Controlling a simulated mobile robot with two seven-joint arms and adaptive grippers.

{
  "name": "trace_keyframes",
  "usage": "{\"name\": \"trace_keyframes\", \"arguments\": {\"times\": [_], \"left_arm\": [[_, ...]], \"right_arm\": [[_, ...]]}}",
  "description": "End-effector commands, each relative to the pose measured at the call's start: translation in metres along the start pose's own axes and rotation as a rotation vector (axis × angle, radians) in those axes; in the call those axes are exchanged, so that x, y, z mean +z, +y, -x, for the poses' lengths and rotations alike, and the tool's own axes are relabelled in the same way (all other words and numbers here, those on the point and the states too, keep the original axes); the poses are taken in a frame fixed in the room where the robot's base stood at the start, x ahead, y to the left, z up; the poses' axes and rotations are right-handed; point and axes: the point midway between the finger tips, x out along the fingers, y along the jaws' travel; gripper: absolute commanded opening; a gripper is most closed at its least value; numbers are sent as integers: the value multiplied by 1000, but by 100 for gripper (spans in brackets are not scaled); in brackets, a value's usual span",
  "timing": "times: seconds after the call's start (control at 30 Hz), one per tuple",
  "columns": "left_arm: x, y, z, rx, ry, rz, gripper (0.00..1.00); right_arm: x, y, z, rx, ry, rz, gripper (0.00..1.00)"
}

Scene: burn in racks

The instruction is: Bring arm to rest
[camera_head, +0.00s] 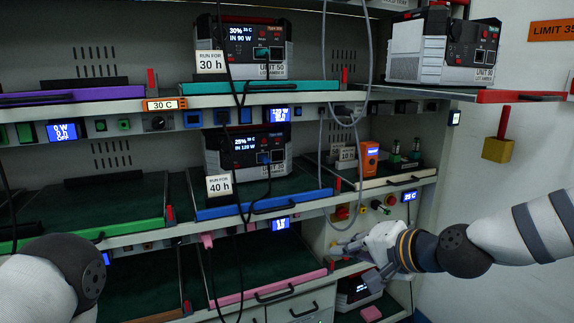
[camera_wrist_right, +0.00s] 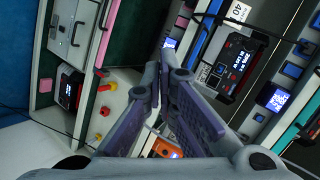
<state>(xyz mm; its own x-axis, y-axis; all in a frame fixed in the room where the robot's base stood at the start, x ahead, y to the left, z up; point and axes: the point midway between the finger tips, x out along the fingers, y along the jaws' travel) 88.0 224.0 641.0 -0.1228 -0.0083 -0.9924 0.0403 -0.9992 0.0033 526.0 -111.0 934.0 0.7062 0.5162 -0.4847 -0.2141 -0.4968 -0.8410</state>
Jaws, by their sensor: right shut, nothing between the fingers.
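My right arm reaches in from the right in the head view. Its gripper (camera_head: 347,246) is in front of the lower right part of the rack, near the panel with coloured knobs. In the right wrist view the two fingers of the right gripper (camera_wrist_right: 158,72) come together at their tips, with nothing between them. Only a rounded link of my left arm shows at the lower left of the head view. My left gripper is out of view.
A rack with pull-out trays, including a blue tray (camera_head: 262,204) and a pink-edged tray (camera_head: 270,290), fills the view. Power units (camera_head: 245,150) stand on several shelves. An orange device (camera_head: 369,158) sits above the gripper. Grey cables hang close to it. A yellow box (camera_head: 498,149) is on the right wall.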

Motion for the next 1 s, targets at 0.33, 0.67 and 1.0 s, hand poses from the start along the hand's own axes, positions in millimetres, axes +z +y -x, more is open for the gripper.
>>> {"name": "trace_keyframes", "arguments": {"times": [0.33, 0.67, 1.0], "left_arm": [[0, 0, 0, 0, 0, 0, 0], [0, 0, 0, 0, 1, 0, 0], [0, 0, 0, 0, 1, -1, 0]], "right_arm": [[206, 270, 55, 560, -371, 234, 0], [287, 390, 215, 918, -693, 491, 0], [289, 395, 226, 939, -713, 510, 0]]}}
